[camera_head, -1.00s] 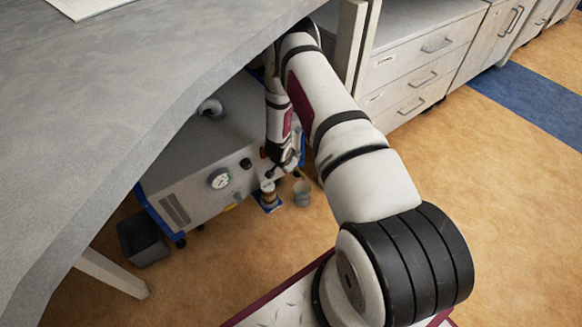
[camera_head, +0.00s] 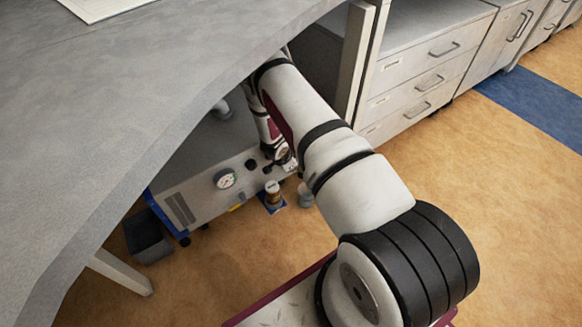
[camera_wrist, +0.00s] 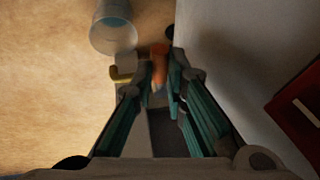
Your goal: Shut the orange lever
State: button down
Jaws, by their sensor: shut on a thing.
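The orange lever (camera_wrist: 159,65) shows in the wrist view, upright in the picture between my fingertips. My gripper (camera_wrist: 157,86) is shut on it, with the teal-lined fingers on either side. The lever's lower end is partly hidden between the fingers. In the head view my gripper (camera_head: 282,160) is at the right front of the grey machine (camera_head: 205,195) under the table. The lever cannot be made out there.
A yellow handle (camera_wrist: 122,75) is just left of the lever. A translucent cup (camera_wrist: 113,28) is beyond it. A brown jar (camera_head: 272,191) stands by the machine's front. The tabletop (camera_head: 130,90) overhangs the machine. A dark bin (camera_head: 148,238) is at lower left.

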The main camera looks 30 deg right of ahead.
jog(key=shift+w, duration=0.1)
jog(key=c, duration=1.6)
grip_release()
